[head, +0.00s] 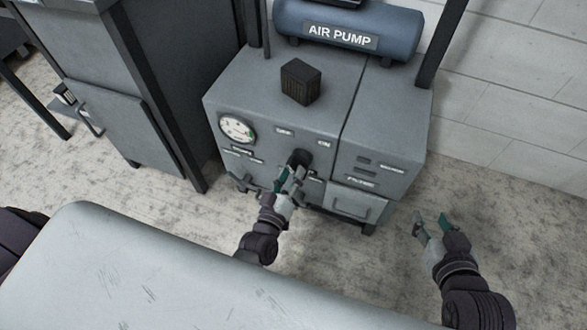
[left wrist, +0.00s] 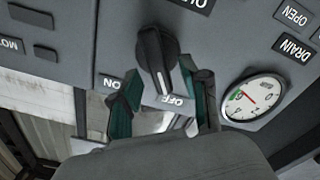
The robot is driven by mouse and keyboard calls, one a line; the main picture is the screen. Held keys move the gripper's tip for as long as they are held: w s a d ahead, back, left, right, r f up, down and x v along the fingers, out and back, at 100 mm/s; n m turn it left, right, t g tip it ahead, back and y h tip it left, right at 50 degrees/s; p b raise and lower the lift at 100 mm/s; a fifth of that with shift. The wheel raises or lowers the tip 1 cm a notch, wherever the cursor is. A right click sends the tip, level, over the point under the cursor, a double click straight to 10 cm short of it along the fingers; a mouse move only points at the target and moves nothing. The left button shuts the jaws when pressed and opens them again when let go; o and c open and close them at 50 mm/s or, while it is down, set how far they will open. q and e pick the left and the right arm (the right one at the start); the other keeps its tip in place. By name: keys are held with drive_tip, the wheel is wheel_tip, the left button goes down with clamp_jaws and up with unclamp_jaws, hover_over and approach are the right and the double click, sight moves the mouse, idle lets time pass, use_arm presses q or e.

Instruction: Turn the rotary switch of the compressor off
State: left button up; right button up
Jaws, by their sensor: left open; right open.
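The compressor's black rotary switch (head: 300,157) is on the front panel of the grey cabinet (head: 270,93). In the left wrist view, which is upside down, the knob (left wrist: 156,58) has a white mark pointing at the OFF label (left wrist: 168,103); the ON label (left wrist: 108,82) is to its left. My left gripper (head: 291,176) is open at the switch and partly covers it in the head view. Its green-padded fingers (left wrist: 162,102) are at either side of the knob's lower end, seemingly not gripping it. My right gripper (head: 431,224) is open and empty above the floor, right of the cabinet.
A round gauge (head: 237,129) is on the panel left of the switch. A blue AIR PUMP tank (head: 348,32) and a black block (head: 300,82) are on top. A grey cabinet (head: 120,130) stands left. Floor at right is clear.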

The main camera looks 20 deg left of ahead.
use_arm(q)
drive_tip(key=s, duration=1)
drive_tip(key=shift+a, duration=0.2)
